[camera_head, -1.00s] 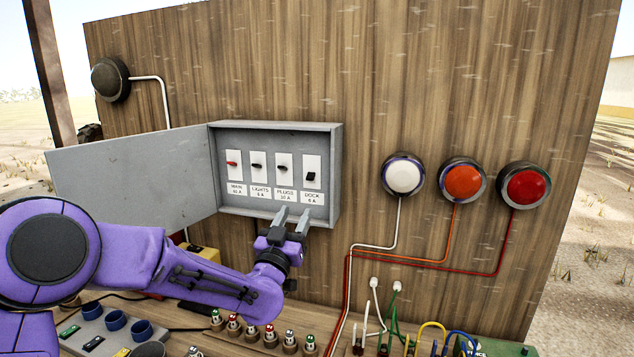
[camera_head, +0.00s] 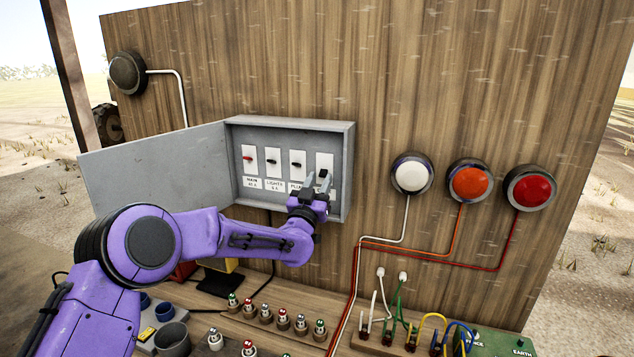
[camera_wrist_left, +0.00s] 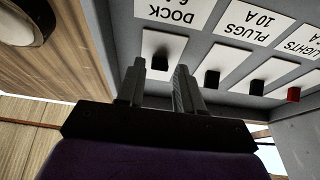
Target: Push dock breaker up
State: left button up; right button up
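The dock breaker is the rightmost switch in the open grey breaker box (camera_head: 345,140). Its white plate (camera_head: 324,159) shows in the head view, but my left gripper hides its lever and most of its label. In the left wrist view, which looks upside down, the black dock lever (camera_wrist_left: 160,62) shows on its plate below the DOCK label. My left gripper (camera_head: 318,177) is in front of the dock switch. Its fingers (camera_wrist_left: 159,75) are apart, with the lever appearing between their tips; contact cannot be told. My right gripper is not in view.
The main (camera_head: 248,158), lights (camera_head: 273,163) and plugs (camera_head: 297,164) breakers are to the left of dock. The box door (camera_head: 155,175) hangs open left. White (camera_head: 411,173), orange (camera_head: 470,184) and red (camera_head: 530,188) lamps are to the right. Plugs and cables crowd the bench below.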

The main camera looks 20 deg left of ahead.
aim_at(324, 169)
pick_arm(q)
jog(key=shift+d, duration=0.1)
grip_shut()
jog(key=shift+w+a, duration=0.1)
jog(key=shift+a, duration=0.1)
jog(key=shift+d, duration=0.15)
jog(key=shift+s+r+g, duration=0.2)
jog(key=shift+r+g, duration=0.3)
jog(key=shift+g, duration=0.6)
jog(key=r+g, duration=0.1)
jog(key=g, duration=0.2)
jog(key=shift+r, duration=0.35)
jog(key=g, duration=0.1)
jog(key=r+g, duration=0.1)
jog(key=g, duration=0.2)
jog(key=shift+w+r, duration=0.2)
jog(key=shift+r, duration=0.1)
jog(key=shift+w+r+g, duration=0.15)
jog(key=shift+r+g, duration=0.15)
jog(key=shift+g, duration=0.7)
